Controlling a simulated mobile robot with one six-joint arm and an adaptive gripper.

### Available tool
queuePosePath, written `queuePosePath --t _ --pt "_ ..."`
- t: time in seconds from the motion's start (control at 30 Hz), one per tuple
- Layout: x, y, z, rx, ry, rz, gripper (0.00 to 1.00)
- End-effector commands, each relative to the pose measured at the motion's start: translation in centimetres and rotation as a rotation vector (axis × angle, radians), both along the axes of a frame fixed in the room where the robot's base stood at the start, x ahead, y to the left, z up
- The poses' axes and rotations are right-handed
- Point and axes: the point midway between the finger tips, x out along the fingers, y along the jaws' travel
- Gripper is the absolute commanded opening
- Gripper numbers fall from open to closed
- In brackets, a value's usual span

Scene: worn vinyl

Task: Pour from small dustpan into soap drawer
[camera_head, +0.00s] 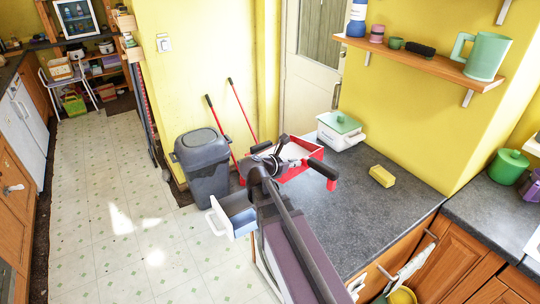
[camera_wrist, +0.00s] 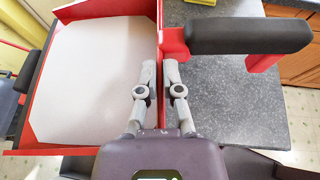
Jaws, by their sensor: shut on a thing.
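My gripper (camera_wrist: 160,80) is shut on the dustpan's red back wall, one finger on each side. The dustpan looks about level. The soap drawer (camera_head: 236,212), white and pale blue, stands pulled out below and left of the dustpan, partly hidden by my arm. Its inside is only partly visible.
The vinyl floor at left is clear.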

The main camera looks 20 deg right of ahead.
Motion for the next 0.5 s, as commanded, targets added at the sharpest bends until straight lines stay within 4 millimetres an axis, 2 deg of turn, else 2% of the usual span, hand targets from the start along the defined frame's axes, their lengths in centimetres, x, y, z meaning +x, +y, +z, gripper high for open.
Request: queuePosePath --t 0.5 --pt "4.8 5.9 0.3 -0.235 0.327 0.321 0.00"
